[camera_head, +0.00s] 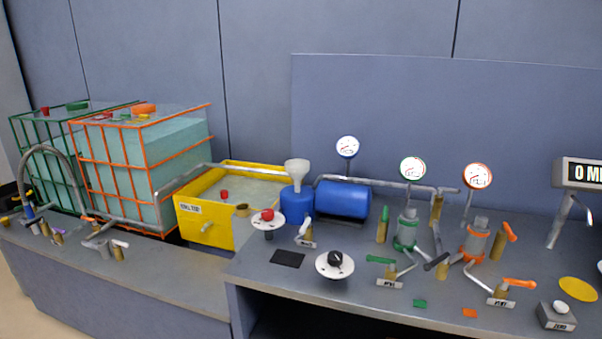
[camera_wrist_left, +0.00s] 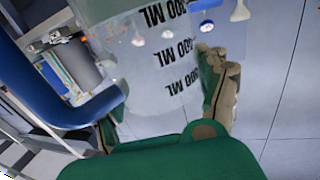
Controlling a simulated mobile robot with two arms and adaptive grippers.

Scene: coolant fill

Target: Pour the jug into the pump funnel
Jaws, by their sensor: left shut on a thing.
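My left gripper (camera_wrist_left: 163,108), with green and tan parts, is shut on a clear jug (camera_wrist_left: 150,50) in the left wrist view. The jug has black graduations ending in "00 ML", which read upside down there. Its full outline and the liquid level cannot be told. The pale pump funnel (camera_head: 297,172) stands upright on the blue pump body (camera_head: 297,203) in the head view, beside a blue motor drum (camera_head: 343,200). Neither gripper nor the jug shows in the head view, so the jug's distance from the funnel cannot be told.
A yellow bin (camera_head: 205,222) stands left of the pump, with caged tanks (camera_head: 150,165) farther left. Gauges (camera_head: 412,168), valves and pipes crowd the bench to the right. A display (camera_head: 583,172) is at right.

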